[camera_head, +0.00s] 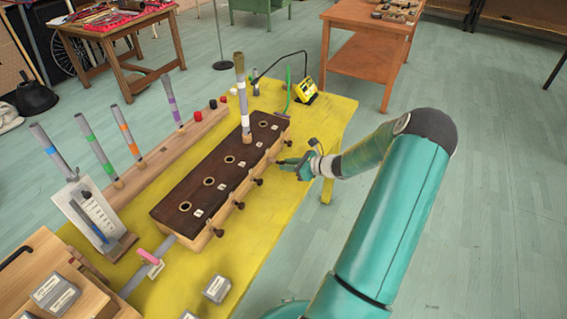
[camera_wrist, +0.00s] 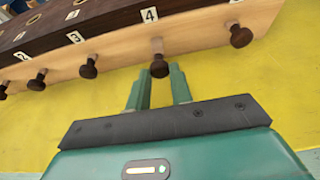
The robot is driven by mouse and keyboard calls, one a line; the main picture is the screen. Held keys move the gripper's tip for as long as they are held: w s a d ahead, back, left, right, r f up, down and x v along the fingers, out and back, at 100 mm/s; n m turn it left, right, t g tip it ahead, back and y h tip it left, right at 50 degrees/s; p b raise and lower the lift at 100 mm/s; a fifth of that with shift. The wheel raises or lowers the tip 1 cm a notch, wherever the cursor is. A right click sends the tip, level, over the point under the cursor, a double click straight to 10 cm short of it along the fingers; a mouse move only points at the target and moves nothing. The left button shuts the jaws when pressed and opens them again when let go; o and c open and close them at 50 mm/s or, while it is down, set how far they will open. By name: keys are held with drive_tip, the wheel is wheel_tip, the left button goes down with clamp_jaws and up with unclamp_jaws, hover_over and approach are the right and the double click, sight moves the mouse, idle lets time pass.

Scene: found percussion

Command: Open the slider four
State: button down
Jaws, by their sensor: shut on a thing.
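The long box (camera_head: 196,190) has a dark top with a row of holes and a pale front with dark round slider knobs. In the wrist view, the knob under label 4 (camera_wrist: 159,66) sits between my gripper's fingertips (camera_wrist: 159,82). The gripper is shut on this knob, at the front of the box. In the head view, my gripper (camera_head: 285,163) reaches the box front from the right, and its fingers partly hide the knob.
The box stands on a yellow table (camera_head: 320,130). Behind it, a wooden rack (camera_head: 145,165) holds several banded tubes. Neighbouring knobs (camera_wrist: 240,36) flank the held one. A yellow device (camera_head: 306,91) stands at the far end. Grey blocks (camera_head: 217,288) lie nearer.

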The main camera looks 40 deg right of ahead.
drive_tip(key=shift+s+d, duration=0.1)
drive_tip(key=shift+s, duration=0.15)
drive_tip(key=c, duration=1.2)
unclamp_jaws()
drive_tip(key=shift+c, duration=0.2)
drive_tip(key=v, duration=1.3)
drive_tip(key=shift+s+r, duration=0.2)
drive_tip(key=shift+s, duration=0.15)
